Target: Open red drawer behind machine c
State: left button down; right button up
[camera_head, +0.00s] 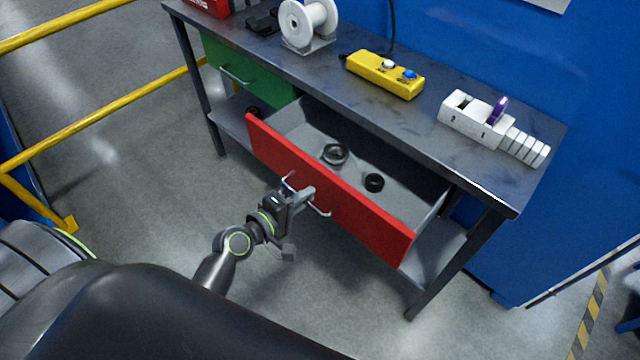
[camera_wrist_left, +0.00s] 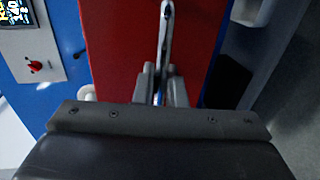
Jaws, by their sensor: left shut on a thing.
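The red drawer (camera_head: 370,219) under the workbench is pulled well out in the head view. Its grey inside holds a black ring-shaped part (camera_head: 335,154) and a smaller black round part (camera_head: 374,182). My left gripper (camera_head: 308,196) is at the drawer front, shut on its thin metal handle (camera_head: 322,210). In the left wrist view the fingers (camera_wrist_left: 160,88) close around the handle (camera_wrist_left: 165,35) in front of the red panel (camera_wrist_left: 120,45). My right gripper is not in view.
A closed green drawer (camera_head: 242,75) is left of the red one. On the workbench (camera_head: 460,165) are a white spool (camera_head: 308,22), a yellow button box (camera_head: 385,74) and a white numbered block (camera_head: 472,117). Yellow railings (camera_head: 95,118) stand at left. Floor before the drawer is clear.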

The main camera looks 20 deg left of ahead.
pick_arm(q)
jog(key=shift+f+v, duration=0.25)
jog(key=shift+v, duration=0.9)
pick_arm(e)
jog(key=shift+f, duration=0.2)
pick_arm(q)
jog(key=c, duration=1.6)
grip_release()
jog(key=shift+o, duration=0.2)
